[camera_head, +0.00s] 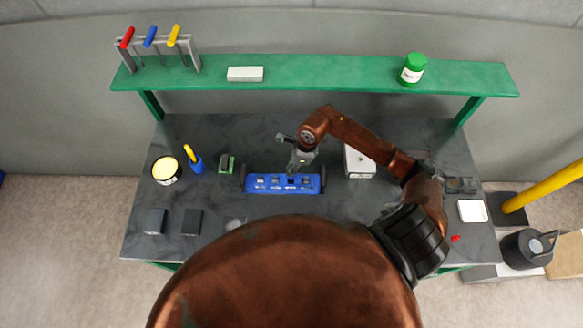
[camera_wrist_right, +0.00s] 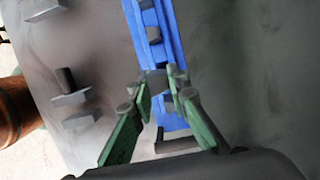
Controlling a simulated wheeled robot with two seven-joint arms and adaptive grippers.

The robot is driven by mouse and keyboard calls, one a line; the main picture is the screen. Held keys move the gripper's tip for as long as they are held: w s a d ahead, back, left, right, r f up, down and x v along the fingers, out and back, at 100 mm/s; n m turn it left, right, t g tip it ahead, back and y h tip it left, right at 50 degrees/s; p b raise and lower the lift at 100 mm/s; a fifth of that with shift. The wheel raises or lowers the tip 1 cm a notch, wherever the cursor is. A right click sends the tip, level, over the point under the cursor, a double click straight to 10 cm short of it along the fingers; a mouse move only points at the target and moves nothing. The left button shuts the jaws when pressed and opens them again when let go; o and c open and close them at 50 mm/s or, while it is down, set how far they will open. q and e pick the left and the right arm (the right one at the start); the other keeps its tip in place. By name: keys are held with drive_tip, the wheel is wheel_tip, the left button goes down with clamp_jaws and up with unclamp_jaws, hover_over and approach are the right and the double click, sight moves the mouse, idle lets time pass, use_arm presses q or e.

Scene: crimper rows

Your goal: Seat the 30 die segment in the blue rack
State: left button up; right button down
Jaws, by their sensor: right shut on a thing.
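The blue rack (camera_head: 262,187) lies in the middle of the dark table, with several small pieces or slots along its top. It also shows in the right wrist view (camera_wrist_right: 166,52). My right gripper (camera_head: 298,166) is over the rack's back side in the head view. In the wrist view its green fingers (camera_wrist_right: 160,86) are closed around a small grey piece (camera_wrist_right: 155,78), which I take for a die segment. The piece is at or just above the rack; I cannot tell whether it touches. No number on it is readable. My left gripper is not in view.
A green block (camera_head: 226,164), a blue cup (camera_head: 197,166) and a yellow-topped tin (camera_head: 166,170) stand left of the rack. Two dark blocks (camera_head: 155,221) (camera_head: 192,222) lie front left. A white-topped box (camera_head: 359,163) is close right. A green shelf (camera_head: 320,74) spans the back.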

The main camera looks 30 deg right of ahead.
drive_tip(key=shift+f+b, duration=0.1)
drive_tip(key=shift+b, duration=0.25)
drive_tip(key=shift+d+b+x, duration=0.2)
drive_tip(key=shift+b+x, duration=0.75)
drive_tip(key=shift+x, duration=0.05)
drive_tip(key=b+x, duration=0.2)
drive_tip(key=x, duration=0.1)
drive_tip(key=shift+s+d+f+b, duration=0.25)
drive_tip(key=shift+b, duration=0.15)
drive_tip(key=shift+f, duration=0.1)
drive_tip(key=shift+b, duration=0.75)
idle(0.6)
drive_tip(key=shift+d+b+x, duration=0.25)
drive_tip(key=shift+b+x, duration=1)
drive_tip(key=c, duration=1.8)
unclamp_jaws()
drive_tip(key=shift+s+f, duration=0.1)
drive_tip(key=shift+s, duration=0.1)
drive_tip(key=shift+o, duration=0.2)
drive_tip(key=shift+d, duration=0.1)
